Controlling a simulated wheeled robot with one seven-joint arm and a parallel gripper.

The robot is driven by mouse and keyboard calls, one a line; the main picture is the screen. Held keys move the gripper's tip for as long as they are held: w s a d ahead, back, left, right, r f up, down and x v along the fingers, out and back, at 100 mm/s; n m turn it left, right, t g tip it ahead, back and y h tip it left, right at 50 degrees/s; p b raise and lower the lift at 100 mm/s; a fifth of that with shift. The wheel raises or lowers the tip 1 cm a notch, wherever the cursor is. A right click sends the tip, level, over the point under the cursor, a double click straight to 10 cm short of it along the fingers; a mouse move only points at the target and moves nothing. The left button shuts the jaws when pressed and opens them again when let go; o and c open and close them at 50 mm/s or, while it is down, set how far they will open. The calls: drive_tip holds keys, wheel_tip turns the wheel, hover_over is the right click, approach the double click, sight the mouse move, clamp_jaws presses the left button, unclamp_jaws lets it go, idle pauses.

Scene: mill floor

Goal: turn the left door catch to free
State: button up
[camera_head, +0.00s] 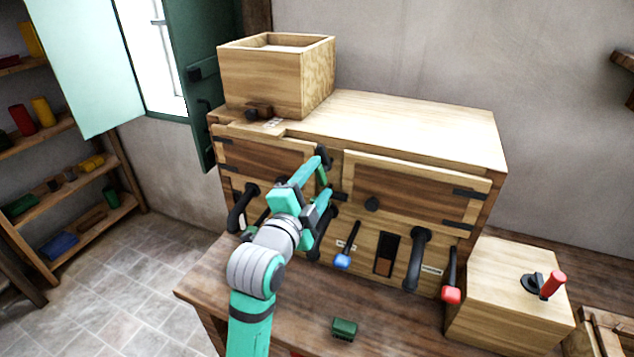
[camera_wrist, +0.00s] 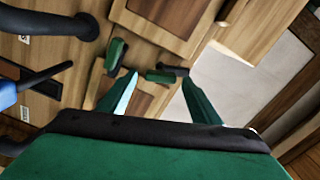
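The wooden cabinet (camera_head: 420,125) has a left door (camera_head: 262,152) with a dark panel, hinged at its left side, and it looks shut. My gripper (camera_head: 328,177) is at the right edge of that door, near the post between the two doors. Its teal fingers are apart, and in the wrist view the gripper (camera_wrist: 142,68) shows wood between the dark-tipped fingers. Dark pieces show at the fingertips. I cannot tell the left door catch from the tips, nor whether they touch it; the fingers cover that spot.
Below hang a blue-ended lever (camera_head: 345,250), a red-ended lever (camera_head: 451,280) and black curved handles (camera_head: 416,262). A small green block (camera_head: 344,328) lies on the bench. An open wooden box (camera_head: 262,80) stands on top.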

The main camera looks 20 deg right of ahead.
drive_tip(key=v, duration=1)
drive_tip(key=shift+s+a, duration=0.3)
drive_tip(key=s+a+f+n+t+y, duration=0.2)
drive_tip(key=a+f+n+y, duration=0.1)
drive_tip(key=f+n, duration=0.45)
drive_tip(key=s+a+f+n+t+y, duration=0.2)
drive_tip(key=s+a+f+n+y, duration=0.1)
drive_tip(key=f+n, duration=0.4)
drive_tip(key=s+a+f+n+t+y, duration=0.1)
drive_tip(key=s+a+f+n+y, duration=0.15)
drive_tip(key=f+n, duration=0.4)
drive_tip(key=s+a+f+n+y, duration=0.1)
drive_tip(key=s+a+f, duration=0.2)
drive_tip(key=s, duration=0.6)
drive_tip(key=s+a+f+g+y, duration=0.1)
drive_tip(key=s+a+f+y, duration=0.1)
drive_tip(key=s, duration=0.7)
drive_tip(key=s+a+f+n+y, duration=0.1)
drive_tip(key=s+a+f, duration=0.3)
drive_tip(key=s, duration=0.5)
wheel_tip(320, 180, down, 3)
drive_tip(key=shift+r+n+g+y, duration=0.15)
drive_tip(key=shift+n+g+y, duration=0.15)
drive_tip(key=shift+g+y, duration=0.1)
